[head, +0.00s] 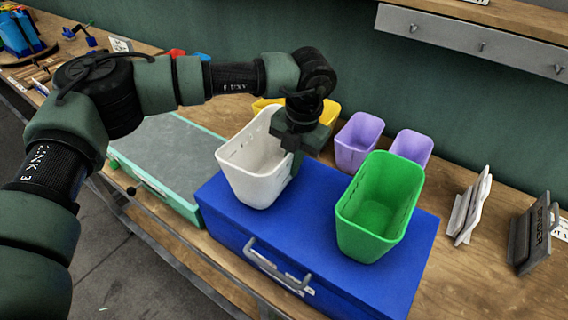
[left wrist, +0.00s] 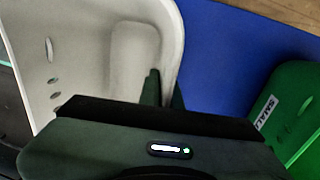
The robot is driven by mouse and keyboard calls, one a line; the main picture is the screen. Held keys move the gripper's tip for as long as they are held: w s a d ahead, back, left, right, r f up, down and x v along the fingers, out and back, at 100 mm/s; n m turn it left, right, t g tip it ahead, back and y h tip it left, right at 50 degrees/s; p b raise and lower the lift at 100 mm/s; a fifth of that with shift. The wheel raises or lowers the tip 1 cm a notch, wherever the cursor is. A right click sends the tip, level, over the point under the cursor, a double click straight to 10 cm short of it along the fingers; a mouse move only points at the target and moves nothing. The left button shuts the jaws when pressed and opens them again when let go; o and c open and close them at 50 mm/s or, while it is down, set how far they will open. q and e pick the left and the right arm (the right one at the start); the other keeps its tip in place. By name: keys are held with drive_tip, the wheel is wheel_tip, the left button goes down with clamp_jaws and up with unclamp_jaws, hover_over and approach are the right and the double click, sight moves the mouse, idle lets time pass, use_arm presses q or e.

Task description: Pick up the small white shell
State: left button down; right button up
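The small white shell (head: 247,165), an open bin with slanted walls, is on the left part of the blue case (head: 330,185). My left gripper (head: 293,160) points down at the shell's right wall. In the left wrist view the shell (left wrist: 100,45) fills the upper left. The two fingers of the left gripper (left wrist: 164,90) are close together with the wall between them, one inside and one outside. It looks shut on that wall; the contact is partly hidden. Whether the shell's base touches the case is hard to tell. My right gripper is in neither view.
A green bin (head: 378,208) stands right of the shell on the blue case. Two purple bins (head: 358,142) and yellow bins (head: 328,112) stand behind. A grey-topped case (head: 170,150) is at left. A white bracket (head: 468,207) and dark holder (head: 533,235) stand at right.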

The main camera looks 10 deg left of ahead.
use_arm(q)
wheel_tip(320, 180, up, 20)
drive_tip(key=b, duration=0.4)
